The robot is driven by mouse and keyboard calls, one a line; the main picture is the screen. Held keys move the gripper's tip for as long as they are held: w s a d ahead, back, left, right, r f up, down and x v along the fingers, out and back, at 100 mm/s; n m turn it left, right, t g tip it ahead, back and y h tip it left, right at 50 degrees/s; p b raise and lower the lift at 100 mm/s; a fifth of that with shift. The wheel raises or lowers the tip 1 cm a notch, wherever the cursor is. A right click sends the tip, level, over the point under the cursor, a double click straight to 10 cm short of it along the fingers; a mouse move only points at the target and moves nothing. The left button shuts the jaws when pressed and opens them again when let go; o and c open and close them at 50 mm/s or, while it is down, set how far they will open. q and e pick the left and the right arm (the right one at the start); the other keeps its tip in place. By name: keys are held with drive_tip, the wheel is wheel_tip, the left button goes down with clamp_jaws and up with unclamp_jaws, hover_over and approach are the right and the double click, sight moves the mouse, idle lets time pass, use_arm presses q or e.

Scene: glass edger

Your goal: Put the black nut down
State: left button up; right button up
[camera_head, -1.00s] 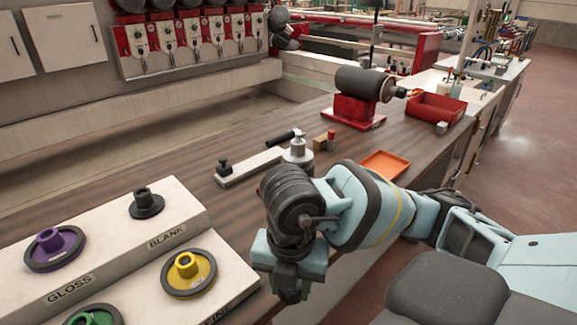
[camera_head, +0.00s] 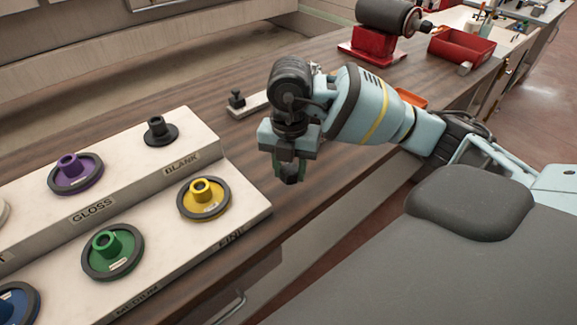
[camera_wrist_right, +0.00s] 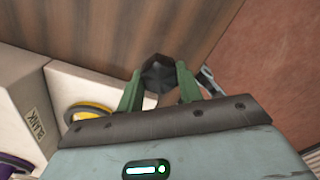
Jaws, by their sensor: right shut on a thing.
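The black nut (camera_wrist_right: 158,77) is dark and faceted. In the right wrist view it sits between the two green fingers of my right gripper (camera_wrist_right: 160,88). In the head view my right gripper (camera_head: 288,172) points down with its fingers shut on the nut, over the wooden bench (camera_head: 335,160) near its front edge. The nut shows there only as a small dark shape at the fingertips. I cannot tell its exact height above the wood. My left gripper is in neither view.
A pale stepped rack left of the gripper holds a yellow wheel (camera_head: 203,198), a green wheel (camera_head: 112,252), a purple wheel (camera_head: 76,174) and a black hub (camera_head: 161,131). Behind the arm are a red-based machine (camera_head: 376,43) and a red bin (camera_head: 461,45). Bare wood lies around the gripper.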

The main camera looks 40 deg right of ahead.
sight(289, 169)
drive_tip(key=shift+w+d+f, duration=0.1)
drive_tip(key=shift+w+d, duration=0.3)
drive_tip(key=shift+w, duration=0.3)
drive_tip(key=shift+w+d+f, duration=0.1)
drive_tip(key=shift+w+d, duration=0.3)
drive_tip(key=shift+w, duration=0.25)
drive_tip(key=shift+w+d+f, duration=0.1)
drive_tip(key=shift+f, duration=1.6)
drive_tip(key=shift+f, duration=0.2)
drive_tip(key=o, duration=1.1)
drive_tip(key=shift+r, duration=0.1)
wheel_tip(289, 169, up, 12)
drive_tip(key=shift+p, duration=0.45)
